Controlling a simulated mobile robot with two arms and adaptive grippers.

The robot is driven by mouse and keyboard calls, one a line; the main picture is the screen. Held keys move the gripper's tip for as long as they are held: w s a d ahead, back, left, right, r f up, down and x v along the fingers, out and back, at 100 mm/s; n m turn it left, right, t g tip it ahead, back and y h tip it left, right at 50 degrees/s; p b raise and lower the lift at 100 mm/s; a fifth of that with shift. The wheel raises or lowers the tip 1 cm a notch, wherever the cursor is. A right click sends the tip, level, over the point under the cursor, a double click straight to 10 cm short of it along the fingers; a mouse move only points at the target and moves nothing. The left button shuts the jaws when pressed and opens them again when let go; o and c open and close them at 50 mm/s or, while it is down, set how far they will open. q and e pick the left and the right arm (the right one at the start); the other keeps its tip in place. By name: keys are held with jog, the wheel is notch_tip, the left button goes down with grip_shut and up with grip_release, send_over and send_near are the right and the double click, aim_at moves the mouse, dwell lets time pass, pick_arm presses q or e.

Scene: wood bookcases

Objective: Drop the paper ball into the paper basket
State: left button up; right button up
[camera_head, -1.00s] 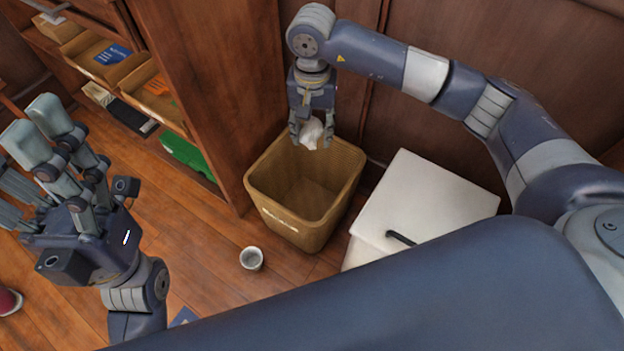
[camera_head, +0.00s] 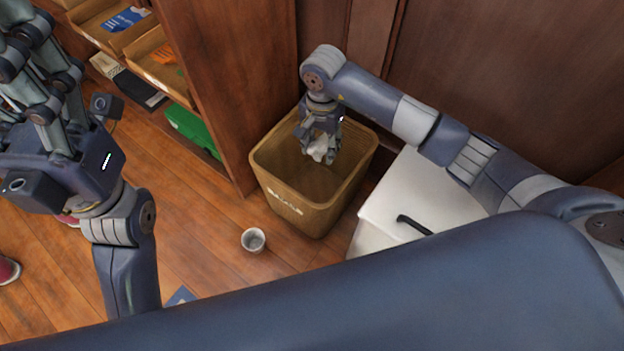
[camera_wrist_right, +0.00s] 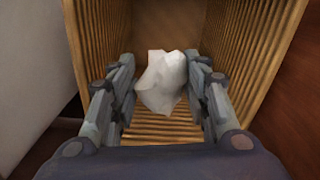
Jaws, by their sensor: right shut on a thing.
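The paper ball (camera_head: 318,150) is a white crumpled lump held between the fingers of my right gripper (camera_head: 319,148). The right gripper points down into the mouth of the paper basket (camera_head: 296,206), a tan ribbed bin standing on the floor. In the right wrist view the paper ball (camera_wrist_right: 163,82) sits between both fingers, with the basket's ribbed walls (camera_wrist_right: 250,50) around and beyond it. My left gripper (camera_head: 38,70) is raised at the far left, away from the basket; its fingers are partly cut off and I cannot tell its opening.
A wooden bookcase (camera_head: 215,80) stands directly left of the basket, with trays and a green item (camera_head: 190,130) on its shelves. A white box with a black handle (camera_head: 395,212) stands right of the basket. A small white cup (camera_head: 253,240) is on the floor in front.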

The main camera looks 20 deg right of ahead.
jog(key=shift+f, duration=0.1)
jog(key=o, duration=0.8)
notch_tip(320, 180, up, 12)
dwell(0.3)
dwell(0.4)
